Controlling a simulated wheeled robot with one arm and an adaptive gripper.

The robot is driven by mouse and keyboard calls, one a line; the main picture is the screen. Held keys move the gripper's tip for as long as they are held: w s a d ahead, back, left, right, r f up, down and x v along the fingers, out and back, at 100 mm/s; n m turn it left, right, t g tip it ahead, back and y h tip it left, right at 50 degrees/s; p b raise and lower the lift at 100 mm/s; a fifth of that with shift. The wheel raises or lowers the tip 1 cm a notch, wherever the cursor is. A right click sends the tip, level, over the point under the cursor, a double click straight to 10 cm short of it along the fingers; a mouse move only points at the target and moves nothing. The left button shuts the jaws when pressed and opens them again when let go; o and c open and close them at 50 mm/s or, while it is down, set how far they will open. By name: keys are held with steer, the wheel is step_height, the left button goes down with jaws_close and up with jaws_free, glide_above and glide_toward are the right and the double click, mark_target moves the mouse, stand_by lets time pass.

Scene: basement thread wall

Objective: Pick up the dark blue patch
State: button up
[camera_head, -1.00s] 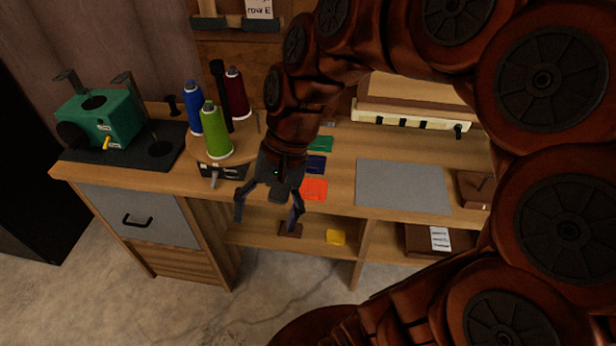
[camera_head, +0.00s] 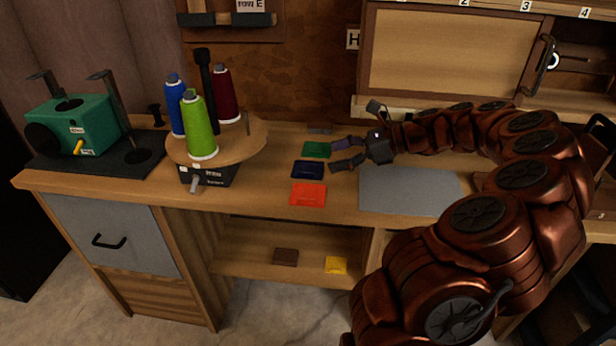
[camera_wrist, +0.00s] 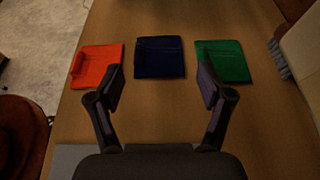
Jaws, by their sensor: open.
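The dark blue patch (camera_head: 308,169) lies flat on the wooden bench, between the green patch (camera_head: 316,149) and the orange-red patch (camera_head: 308,194). In the wrist view the dark blue patch (camera_wrist: 160,57) lies ahead of my gripper, centred between its fingers. My gripper (camera_head: 340,154) is open and empty. It is just to the right of the patches in the head view. In the wrist view its fingertips (camera_wrist: 161,88) are spread to either side of the blue patch's near edge. I cannot tell its exact height above the bench.
A turntable (camera_head: 240,140) with blue, green and dark red thread cones stands left of the patches. A green machine (camera_head: 85,125) is farther left. A grey mat (camera_head: 410,192) lies to the right. Brown (camera_head: 286,257) and yellow (camera_head: 336,265) pieces lie on the shelf below.

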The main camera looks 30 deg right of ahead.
mark_target(293, 168)
steer(key=shift+b+x, duration=0.65)
steer(key=shift+x, duration=3.15)
steer(key=shift+s+a, duration=0.1)
steer(key=shift+s, duration=0.05)
steer(key=shift+c, duration=0.4)
steer(key=shift+c, duration=1.4)
